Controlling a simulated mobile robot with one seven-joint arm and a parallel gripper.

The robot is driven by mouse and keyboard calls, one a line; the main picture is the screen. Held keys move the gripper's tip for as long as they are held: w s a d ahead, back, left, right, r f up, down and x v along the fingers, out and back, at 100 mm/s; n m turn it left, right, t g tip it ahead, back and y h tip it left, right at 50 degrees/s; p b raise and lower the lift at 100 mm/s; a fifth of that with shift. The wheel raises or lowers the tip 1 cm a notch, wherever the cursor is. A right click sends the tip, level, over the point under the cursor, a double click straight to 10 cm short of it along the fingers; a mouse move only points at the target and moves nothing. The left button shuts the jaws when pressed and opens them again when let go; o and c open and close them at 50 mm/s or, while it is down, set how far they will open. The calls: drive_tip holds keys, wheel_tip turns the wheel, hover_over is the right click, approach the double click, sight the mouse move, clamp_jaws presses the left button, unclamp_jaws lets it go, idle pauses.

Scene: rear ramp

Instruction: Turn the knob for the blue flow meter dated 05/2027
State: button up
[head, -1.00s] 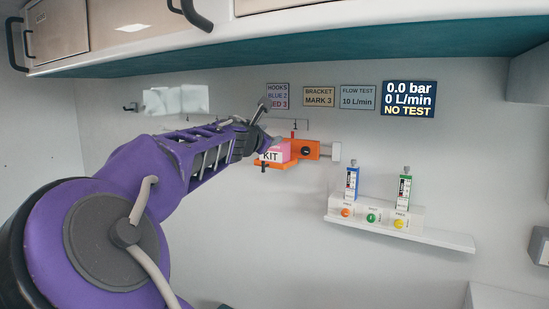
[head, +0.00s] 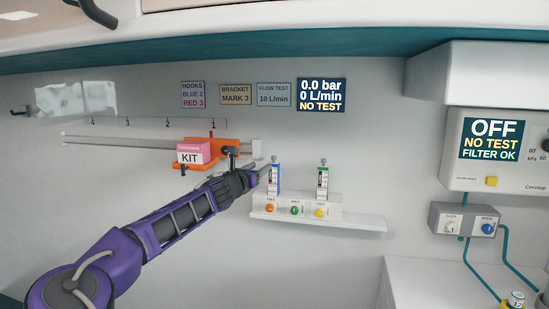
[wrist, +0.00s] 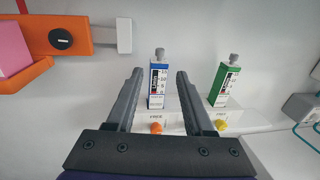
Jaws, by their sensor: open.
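The blue flow meter (head: 274,180) stands upright on a white shelf unit on the wall; it also shows in the wrist view (wrist: 157,86), with a grey knob (wrist: 159,54) on top. A green flow meter (head: 322,181) stands to its right. On the white front below are an orange knob (head: 270,207), a green knob (head: 294,210) and a yellow knob (head: 320,212). Date labels are too small to read. My gripper (wrist: 160,75) is open and empty; in the wrist view its fingers frame the blue meter. The green knob is not visible there.
An orange bracket (head: 208,162) holding a pink KIT box (head: 190,153) sits on a rail just left of my gripper. The white shelf (head: 365,221) runs right below the meters. A wall display (head: 320,95) reads 0.0 bar, NO TEST. A suction unit (head: 495,150) hangs at right.

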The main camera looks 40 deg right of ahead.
sight(273, 158)
drive_tip(key=p+x, duration=0.3)
drive_tip(key=x, duration=1)
drive_tip(key=shift+s, duration=0.1)
clamp_jaws()
